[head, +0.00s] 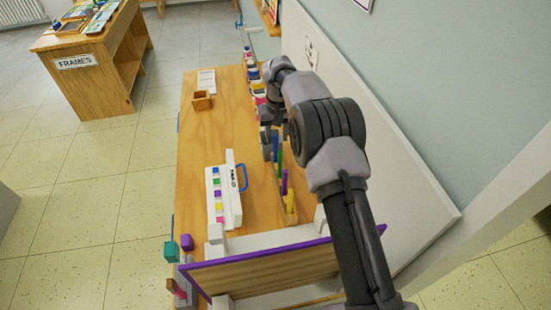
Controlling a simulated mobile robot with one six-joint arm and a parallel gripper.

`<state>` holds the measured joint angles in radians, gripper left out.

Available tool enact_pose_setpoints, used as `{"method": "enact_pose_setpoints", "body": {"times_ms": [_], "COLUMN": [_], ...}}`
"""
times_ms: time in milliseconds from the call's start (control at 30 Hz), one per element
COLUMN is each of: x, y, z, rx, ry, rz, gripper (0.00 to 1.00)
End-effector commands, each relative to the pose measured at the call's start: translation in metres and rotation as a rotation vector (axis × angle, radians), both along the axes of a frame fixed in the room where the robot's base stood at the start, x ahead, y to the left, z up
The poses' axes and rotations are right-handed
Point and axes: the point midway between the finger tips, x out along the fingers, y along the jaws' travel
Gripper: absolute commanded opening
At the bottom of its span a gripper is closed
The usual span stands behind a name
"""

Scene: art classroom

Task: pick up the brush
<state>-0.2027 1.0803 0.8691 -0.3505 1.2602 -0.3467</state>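I cannot make out for sure which item is the brush. A row of upright coloured sticks stands along the right side of the wooden table: a blue one (276,145), a green one (280,160), a purple one (284,181) and a yellow one (290,202). Any of these might be brush handles. My gripper (267,152) points down beside the far end of this row, close to the blue stick. Its fingers are small and partly merged with the things behind, so its opening and any contact are unclear.
The wooden table (205,135) has a white paint case (224,197), a small wooden box (202,100) and a paper sheet (207,81). Several paint jars (258,88) line the wall side. A purple-edged board (270,270) stands at the near end. The table's left half is mostly clear.

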Motion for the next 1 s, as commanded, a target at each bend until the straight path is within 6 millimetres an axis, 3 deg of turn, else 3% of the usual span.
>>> {"method": "enact_pose_setpoints", "body": {"times_ms": [100,200,400,600,900,1000], "x": [0.003,0.005,0.006,0.006,0.006,0.006], "y": [0.004,0.004,0.005,0.004,0.004,0.004], "z": [-0.028,-0.043,-0.041,-0.041,-0.041,-0.031], "rx": [0.0,0.0,0.0,0.0,0.0,0.0], "ry": [0.002,0.001,0.0,0.0,0.0,-0.001], "rz": [0.0,0.0,0.0,0.0,0.0,0.0], "gripper": [0.39,0.39,0.37,0.0,0.0,0.0]}}
